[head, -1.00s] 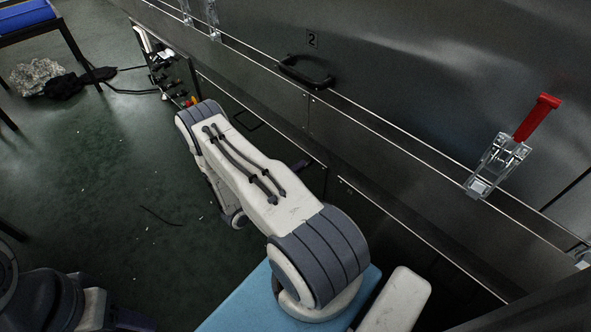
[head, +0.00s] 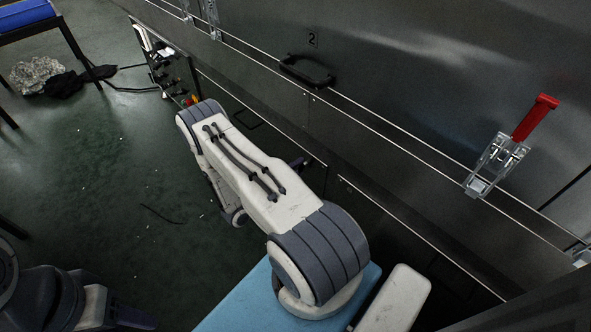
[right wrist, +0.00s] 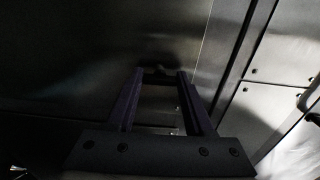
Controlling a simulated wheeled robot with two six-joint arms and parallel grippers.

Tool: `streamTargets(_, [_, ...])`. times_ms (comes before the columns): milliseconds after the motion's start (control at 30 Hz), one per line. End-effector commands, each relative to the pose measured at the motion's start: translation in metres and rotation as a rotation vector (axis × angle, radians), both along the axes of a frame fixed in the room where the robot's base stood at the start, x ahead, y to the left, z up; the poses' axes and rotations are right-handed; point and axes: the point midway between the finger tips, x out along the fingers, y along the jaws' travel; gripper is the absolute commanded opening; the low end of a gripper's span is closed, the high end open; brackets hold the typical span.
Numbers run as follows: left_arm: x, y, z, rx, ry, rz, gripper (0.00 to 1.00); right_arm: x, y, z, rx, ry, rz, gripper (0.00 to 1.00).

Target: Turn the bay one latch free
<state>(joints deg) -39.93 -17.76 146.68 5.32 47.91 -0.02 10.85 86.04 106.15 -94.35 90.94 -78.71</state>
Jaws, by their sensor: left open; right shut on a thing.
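A clear metal toggle latch (head: 492,165) with a red lever (head: 535,117) is on the steel wall at the right of the head view. The red lever points up and away from the latch body. I cannot tell whether this is the bay one latch. My left gripper (head: 118,312) is only partly seen at the lower left, over the floor and far from the latch. My right gripper (right wrist: 158,76) shows in the right wrist view, its two dark fingers reaching toward a steel panel. It is shut on a small dark thing between the fingertips, too dim to identify.
A black handle (head: 306,72) is on the door below the number 2 (head: 313,40). Another metal latch (head: 208,15) is at the top edge. My white arm spans the middle. Crumpled foil (head: 35,76) and a black heap (head: 66,84) lie on the floor, which is mostly clear at the left.

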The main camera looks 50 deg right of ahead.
Motion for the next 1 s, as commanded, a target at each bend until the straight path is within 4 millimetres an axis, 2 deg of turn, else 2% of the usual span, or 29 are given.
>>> streamTargets(33, [0.000,0.000,0.000,0.000,0.000,0.000,0.50,0.001,0.000,0.000,0.001,0.001,0.002,0.00])
streamTargets(67, [0.000,0.000,0.000,0.000,0.000,0.000,0.50,0.001,0.000,0.000,0.001,0.001,0.002,0.56])
streamTargets(100, [0.000,0.000,0.000,0.000,0.000,0.000,0.50,0.000,0.000,0.000,0.001,0.001,0.002,0.71])
streamTargets(133, [0.000,0.000,0.000,0.000,0.000,0.000,0.50,0.000,0.000,0.000,0.001,0.001,0.002,0.82])
streamTargets(433, [0.000,0.000,0.000,0.000,0.000,0.000,0.50,0.000,0.000,0.000,0.000,0.000,0.001,0.82])
streamTargets(567, [0.000,0.000,0.002,0.000,0.000,0.000,0.50,0.002,0.009,0.000,0.000,0.001,0.005,0.82])
streamTargets(1000, [0.000,0.000,0.009,0.000,0.000,0.000,0.50,0.011,0.088,0.000,0.001,0.000,0.006,0.82])
